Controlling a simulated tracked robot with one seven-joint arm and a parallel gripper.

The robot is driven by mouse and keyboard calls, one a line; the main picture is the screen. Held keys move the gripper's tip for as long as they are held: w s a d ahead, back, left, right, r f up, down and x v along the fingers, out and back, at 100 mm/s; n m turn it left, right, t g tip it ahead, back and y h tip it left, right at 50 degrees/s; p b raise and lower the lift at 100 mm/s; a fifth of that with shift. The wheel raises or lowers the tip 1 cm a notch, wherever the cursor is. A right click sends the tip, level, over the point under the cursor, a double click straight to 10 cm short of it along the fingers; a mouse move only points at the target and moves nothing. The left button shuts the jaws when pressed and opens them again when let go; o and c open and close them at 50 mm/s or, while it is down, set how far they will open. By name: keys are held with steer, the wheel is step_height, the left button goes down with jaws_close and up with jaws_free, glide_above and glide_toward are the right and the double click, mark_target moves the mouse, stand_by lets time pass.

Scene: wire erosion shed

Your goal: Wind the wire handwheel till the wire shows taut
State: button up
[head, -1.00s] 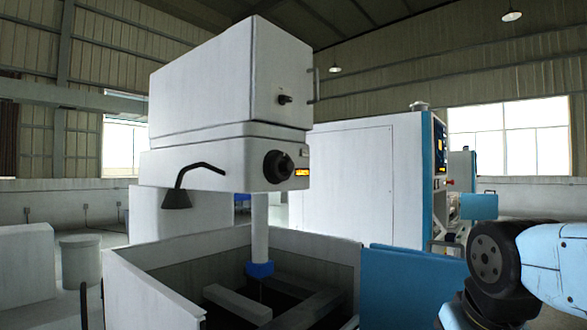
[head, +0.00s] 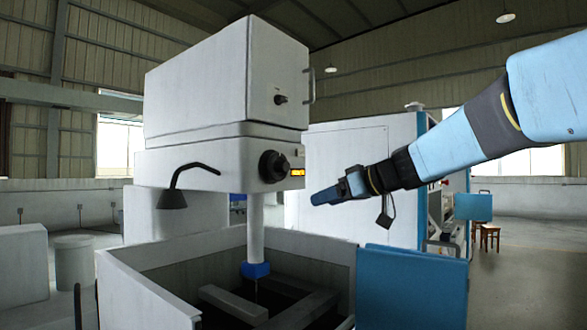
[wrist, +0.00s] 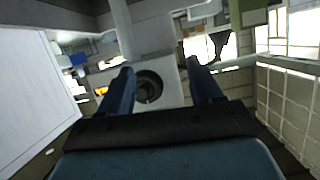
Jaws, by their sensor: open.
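The black round handwheel (head: 272,166) sits on the front face of the white machine head (head: 205,158). A small amber display (head: 298,172) is just to its right, too small to read. My gripper (head: 318,198) points left in the head view, to the right of the handwheel and a little lower, apart from it. In the wrist view the handwheel (wrist: 148,88) shows between the two blue fingers of my gripper (wrist: 162,68), which stand apart with nothing held. The wire is too thin to make out clearly below the blue-ended column (head: 256,225).
A black bent lamp (head: 173,198) hangs at the left of the machine head. An open-topped tank (head: 150,295) with bars inside stands below. A blue panel (head: 412,285) stands right of the tank. A small knob (head: 280,99) and handle are above the handwheel.

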mark_target(287, 167)
steer(key=w+r+n+t+y, duration=0.2)
steer(key=w+r+t+y, duration=0.1)
steer(key=w+r, duration=0.6)
steer(key=x, duration=0.4)
steer(key=f+x, duration=0.1)
steer(key=x, duration=0.4)
steer(key=w+x, duration=0.1)
steer(key=x, duration=0.3)
steer(key=shift+w+d+f, duration=0.15)
steer(key=shift+w+f, duration=0.1)
steer(key=shift+c, duration=0.3)
